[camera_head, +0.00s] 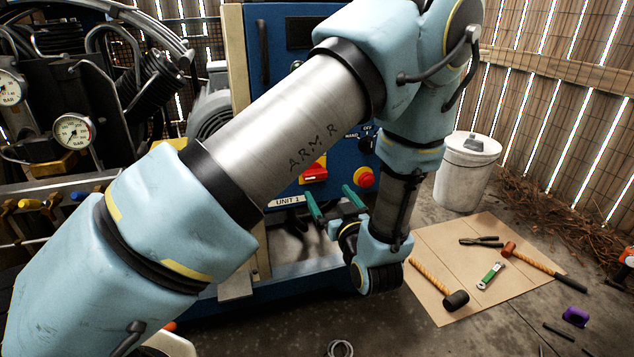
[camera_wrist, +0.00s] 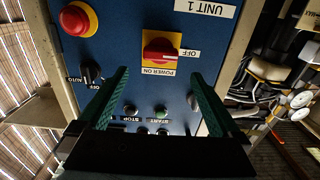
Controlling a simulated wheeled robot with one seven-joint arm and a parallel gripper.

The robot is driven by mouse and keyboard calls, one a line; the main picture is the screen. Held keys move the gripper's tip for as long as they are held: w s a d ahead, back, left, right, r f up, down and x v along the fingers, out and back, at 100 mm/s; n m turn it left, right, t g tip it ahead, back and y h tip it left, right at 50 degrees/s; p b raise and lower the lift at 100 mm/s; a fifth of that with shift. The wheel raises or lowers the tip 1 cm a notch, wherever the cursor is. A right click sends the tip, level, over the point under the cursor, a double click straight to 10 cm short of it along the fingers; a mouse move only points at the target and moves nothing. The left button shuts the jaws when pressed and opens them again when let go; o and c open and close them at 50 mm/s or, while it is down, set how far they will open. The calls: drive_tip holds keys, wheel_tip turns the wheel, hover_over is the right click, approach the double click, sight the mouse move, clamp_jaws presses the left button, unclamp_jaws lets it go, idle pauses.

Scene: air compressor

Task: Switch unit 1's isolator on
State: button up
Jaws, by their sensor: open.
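Unit 1's isolator (camera_head: 314,173) is a red rotary handle on a yellow plate, on the blue panel above the UNIT 1 label (camera_head: 287,201). In the wrist view my gripper (camera_wrist: 159,76) points at the panel, apart from the isolator.
A red mushroom button (camera_head: 363,178) sits beside the isolator, with a black selector knob (camera_head: 365,145) above it. My arm hides part of the panel. Tools lie on a cardboard sheet (camera_head: 440,245) at the right, near a white bin (camera_head: 465,175). Pressure gauges (camera_head: 73,132) are at the left.

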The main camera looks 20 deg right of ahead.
drive_tip(key=w, duration=0.9)
drive_tip(key=shift+d+b, duration=0.35)
drive_tip(key=shift+d, duration=0.1)
drive_tip(key=shift+c, duration=0.2)
drive_tip(key=c, duration=1.2)
drive_tip(key=shift+s+r+m+p, duration=0.1)
drive_tip(key=shift+m+p, duration=0.2)
drive_tip(key=shift+p, duration=0.05)
drive_tip(key=shift+d+f+m+p, duration=0.1)
drive_tip(key=shift+m+p, duration=2.3)
drive_tip(key=shift+m, duration=1.9)
drive_tip(key=shift+d+f+m+p, duration=0.1)
drive_tip(key=shift+m+p, duration=2.3)
drive_tip(key=shift+m, duration=1.9)
